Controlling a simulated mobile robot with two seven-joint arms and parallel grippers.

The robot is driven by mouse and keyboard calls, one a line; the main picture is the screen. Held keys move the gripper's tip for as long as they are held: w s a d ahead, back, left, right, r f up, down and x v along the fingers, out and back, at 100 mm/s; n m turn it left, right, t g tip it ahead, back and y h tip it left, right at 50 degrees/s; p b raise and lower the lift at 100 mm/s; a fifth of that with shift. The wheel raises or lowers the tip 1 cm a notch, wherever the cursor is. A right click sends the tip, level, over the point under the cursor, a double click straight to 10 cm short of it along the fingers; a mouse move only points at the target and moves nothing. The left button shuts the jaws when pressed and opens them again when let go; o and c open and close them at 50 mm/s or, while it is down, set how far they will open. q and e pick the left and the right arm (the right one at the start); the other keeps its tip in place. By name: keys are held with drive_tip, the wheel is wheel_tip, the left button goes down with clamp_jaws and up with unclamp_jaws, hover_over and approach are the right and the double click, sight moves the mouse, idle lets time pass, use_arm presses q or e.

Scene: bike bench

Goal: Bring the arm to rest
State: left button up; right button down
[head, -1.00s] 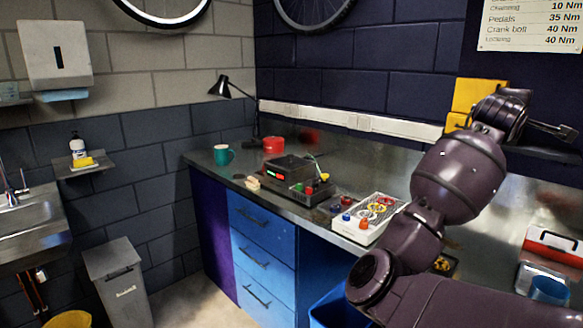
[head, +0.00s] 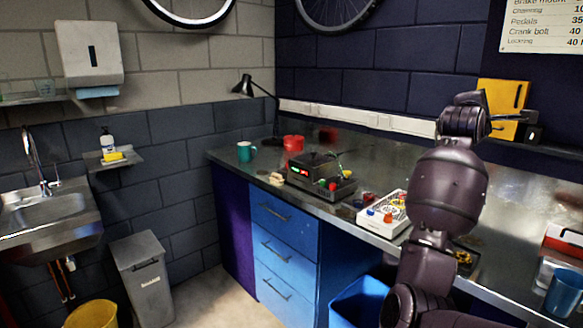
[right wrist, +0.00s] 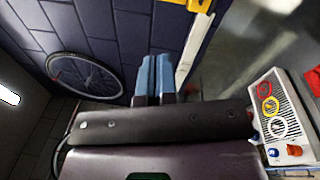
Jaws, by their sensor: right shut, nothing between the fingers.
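My right arm (head: 447,190) stands raised at the right of the head view, its forearm upright in front of the workbench (head: 390,170). Its wrist is bent over at the top, near a yellow wall-mounted item (head: 500,105). In the right wrist view my right gripper (right wrist: 153,62) shows as two blue fingers side by side, shut and empty. They point toward the dark brick wall and touch nothing that I can see. The fingertips are hard to make out in the head view. My left gripper is in neither view.
On the bench are a teal mug (head: 246,152), a red pot (head: 293,144), a black device (head: 314,168) and a white tray with coloured rings (head: 385,217). A blue cup (head: 562,292) stands at the right. A blue bin (head: 357,300) is below.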

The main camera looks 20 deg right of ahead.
drive_tip(key=w+a+f+n+t+y, duration=0.3)
drive_tip(key=w+a+f+n, duration=0.7)
drive_tip(key=f, duration=0.3)
drive_tip(key=a+f+n+y, duration=0.2)
drive_tip(key=a+f+n, duration=0.25)
drive_tip(key=f, duration=0.75)
drive_tip(key=a+f+n+y, duration=0.25)
drive_tip(key=a+f, duration=0.35)
drive_tip(key=f, duration=0.6)
drive_tip(key=w+a+r+n+t+y, duration=0.1)
drive_tip(key=a+r+n+t+y, duration=0.35)
drive_tip(key=n, duration=0.75)
drive_tip(key=w+a+r+n+t+y, duration=0.25)
drive_tip(key=r+n+t, duration=0.2)
drive_tip(key=n, duration=0.75)
wheel_tip(320, 180, down, 8)
drive_tip(key=a+f+n+g+y, duration=0.15)
drive_tip(key=n+g, duration=0.45)
drive_tip(key=n, duration=2)
drive_tip(key=s+a+f+m+g+y, duration=0.1)
drive_tip(key=s+f, duration=0.8)
drive_tip(key=s, duration=0.2)
drive_tip(key=s+a+f+m+g, duration=0.1)
drive_tip(key=s+f+g, duration=0.1)
drive_tip(key=s+f, duration=0.85)
drive_tip(key=s+f+m+g+h, duration=0.1)
drive_tip(key=s+f+m, duration=0.1)
drive_tip(key=s, duration=2.3)
drive_tip(key=shift+a+g, duration=0.25)
drive_tip(key=shift+g, duration=0.15)
